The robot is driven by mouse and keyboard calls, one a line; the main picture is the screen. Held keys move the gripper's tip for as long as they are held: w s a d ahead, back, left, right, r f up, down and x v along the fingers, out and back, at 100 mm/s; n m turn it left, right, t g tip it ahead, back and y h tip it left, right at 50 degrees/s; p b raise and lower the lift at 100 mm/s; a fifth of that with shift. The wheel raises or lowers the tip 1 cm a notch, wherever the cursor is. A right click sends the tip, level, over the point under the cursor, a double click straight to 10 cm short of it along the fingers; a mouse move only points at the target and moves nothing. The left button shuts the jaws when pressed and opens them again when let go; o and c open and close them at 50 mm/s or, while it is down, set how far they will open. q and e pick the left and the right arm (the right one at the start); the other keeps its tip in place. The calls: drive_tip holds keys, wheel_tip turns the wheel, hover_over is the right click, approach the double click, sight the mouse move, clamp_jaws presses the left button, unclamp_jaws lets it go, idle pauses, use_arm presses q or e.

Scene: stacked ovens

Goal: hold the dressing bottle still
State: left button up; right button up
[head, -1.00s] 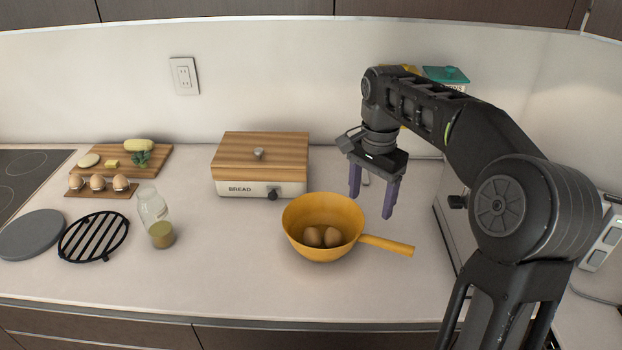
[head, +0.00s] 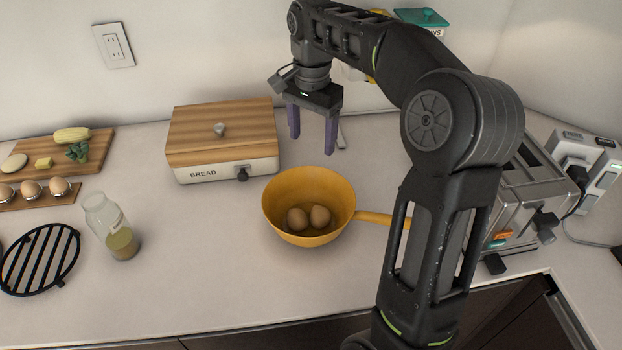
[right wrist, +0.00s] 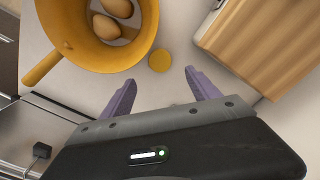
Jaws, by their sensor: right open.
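The dressing bottle (head: 122,243) is clear glass with a yellow-green filling at the bottom. It stands on the counter at the left of the head view, with no gripper touching it. My right gripper (head: 312,144) is open and empty, its purple fingers pointing down above the counter behind the yellow pan, well to the right of the bottle. In the right wrist view, nothing is between the spread fingers (right wrist: 160,92), and the bottle does not show. My left gripper is not in view.
A yellow pan (head: 281,190) holds two brown eggs. A bread box (head: 222,170) with a wooden lid stands behind. A black grill rack (head: 40,258) lies left of the bottle, and a toaster (head: 520,200) stands right. The counter between bottle and pan is clear.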

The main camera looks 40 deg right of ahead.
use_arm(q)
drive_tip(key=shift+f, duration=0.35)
use_arm(e)
drive_tip(key=shift+f, duration=2.8)
drive_tip(key=shift+f+p, duration=0.6)
drive_tip(key=shift+f, duration=2)
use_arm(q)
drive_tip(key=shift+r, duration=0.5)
use_arm(e)
drive_tip(key=c, duration=1.5)
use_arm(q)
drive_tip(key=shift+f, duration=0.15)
use_arm(e)
drive_tip(key=shift+r, duration=0.15)
